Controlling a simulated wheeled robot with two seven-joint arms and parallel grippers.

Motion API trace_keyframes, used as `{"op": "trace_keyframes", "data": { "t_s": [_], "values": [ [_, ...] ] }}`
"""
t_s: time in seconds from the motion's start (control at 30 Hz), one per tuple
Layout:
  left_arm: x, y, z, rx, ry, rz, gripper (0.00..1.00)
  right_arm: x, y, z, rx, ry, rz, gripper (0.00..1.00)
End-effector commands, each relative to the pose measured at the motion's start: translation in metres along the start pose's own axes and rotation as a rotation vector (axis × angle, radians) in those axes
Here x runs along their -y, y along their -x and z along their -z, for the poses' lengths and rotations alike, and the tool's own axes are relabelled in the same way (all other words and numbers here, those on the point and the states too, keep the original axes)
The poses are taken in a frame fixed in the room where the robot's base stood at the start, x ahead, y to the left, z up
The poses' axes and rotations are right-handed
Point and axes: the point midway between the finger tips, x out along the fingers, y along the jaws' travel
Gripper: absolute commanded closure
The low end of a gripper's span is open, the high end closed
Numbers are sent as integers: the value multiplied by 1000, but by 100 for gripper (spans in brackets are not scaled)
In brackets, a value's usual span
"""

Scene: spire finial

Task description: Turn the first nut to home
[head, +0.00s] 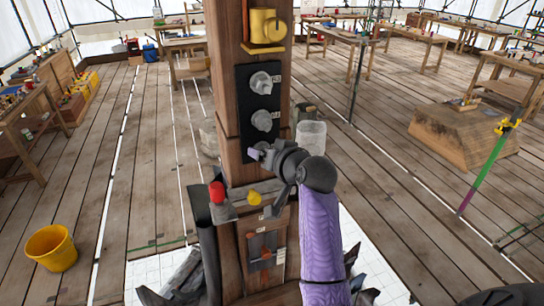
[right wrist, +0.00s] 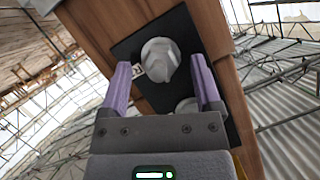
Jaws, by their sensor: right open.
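A black panel (head: 262,100) on a wooden post carries a column of grey nuts: a top nut (head: 261,82), a middle nut (head: 263,120), and a lowest one mostly hidden behind my right gripper (head: 257,155). The right gripper, on its purple arm, is at the panel's lower end. In the right wrist view its purple fingers (right wrist: 160,75) are open and empty. A grey nut (right wrist: 160,58) near the panel's end shows between them; contact is not visible. Another nut (right wrist: 186,105) is partly hidden behind the gripper body. My left gripper is not in view.
The wooden post (head: 228,90) has a yellow fitting (head: 264,28) above the panel. A red knob (head: 217,192) and a yellow knob (head: 254,197) sit on a ledge below. A clear container (head: 311,137) stands right of the post. A yellow bucket (head: 51,248) is at left.

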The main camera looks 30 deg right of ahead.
Motion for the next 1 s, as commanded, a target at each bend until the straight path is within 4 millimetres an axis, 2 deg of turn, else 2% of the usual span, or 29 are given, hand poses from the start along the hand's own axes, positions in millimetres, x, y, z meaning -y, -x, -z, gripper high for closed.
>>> {"op": "trace_keyframes", "data": {
  "t_s": [0.13, 0.3, 0.47, 0.9, 0.97, 1.0],
  "values": [
    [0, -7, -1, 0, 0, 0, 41, -1, 24, -2, -2, 3, -1, 19],
    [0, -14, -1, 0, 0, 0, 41, -1, 67, -2, -2, 4, -2, 19],
    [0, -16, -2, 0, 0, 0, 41, -1, 91, -1, 1, 2, -1, 19],
    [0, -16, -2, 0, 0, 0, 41, 0, 96, -1, 2, 0, -1, 19],
    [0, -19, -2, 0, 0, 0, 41, -2, 93, -6, 8, 0, -2, 19],
    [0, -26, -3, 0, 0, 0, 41, -7, 85, -16, 22, 0, -5, 19]
  ]
}}
